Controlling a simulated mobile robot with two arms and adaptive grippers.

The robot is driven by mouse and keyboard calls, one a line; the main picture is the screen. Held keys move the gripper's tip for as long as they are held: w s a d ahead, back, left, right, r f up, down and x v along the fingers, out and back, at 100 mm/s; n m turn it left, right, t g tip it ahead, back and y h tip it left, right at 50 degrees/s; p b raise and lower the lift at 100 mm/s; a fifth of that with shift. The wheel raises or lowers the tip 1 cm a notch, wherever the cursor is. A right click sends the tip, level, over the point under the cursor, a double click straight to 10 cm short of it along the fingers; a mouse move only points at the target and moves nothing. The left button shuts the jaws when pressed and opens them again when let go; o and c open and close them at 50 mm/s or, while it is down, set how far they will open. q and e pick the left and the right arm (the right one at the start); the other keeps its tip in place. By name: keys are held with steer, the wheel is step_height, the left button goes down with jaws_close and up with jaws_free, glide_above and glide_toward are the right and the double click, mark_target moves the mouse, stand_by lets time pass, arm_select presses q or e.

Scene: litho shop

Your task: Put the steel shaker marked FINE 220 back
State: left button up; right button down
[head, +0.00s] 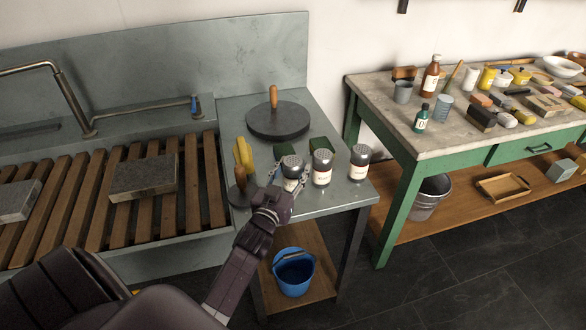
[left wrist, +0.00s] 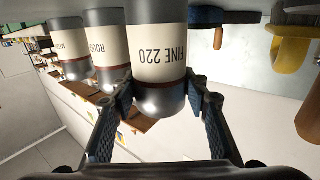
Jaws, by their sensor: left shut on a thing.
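The steel shaker marked FINE 220 (head: 291,170) is the leftmost of three shakers on the grey bench top. In the left wrist view its cream label (left wrist: 158,52) reads upside down. My left gripper (head: 282,186) is shut around its upper part; both fingers show beside its domed top in the left wrist view (left wrist: 160,95). It looks upright; I cannot tell whether its base touches the bench. The middle shaker (head: 322,168) is marked ROU…, partly hidden in the left wrist view (left wrist: 108,52). The right shaker (head: 359,163) stands beyond it. My right gripper is not in view.
A yellow item (head: 243,152) and a brown handle (head: 240,178) stand close left of the gripper. Green blocks (head: 321,146) and a dark disc with a handle (head: 278,120) lie behind. A blue bucket (head: 293,272) is below. The bench's front right corner (head: 350,195) is clear.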

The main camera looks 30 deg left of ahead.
arm_select(q)
steer(key=shift+r, duration=0.1)
steer(key=o, duration=1.2)
steer(key=shift+s+d, duration=0.1)
steer(key=shift+s, duration=0.25)
steer(key=b+v, duration=0.1)
steer(key=v, duration=1)
steer(key=shift+s, duration=0.2)
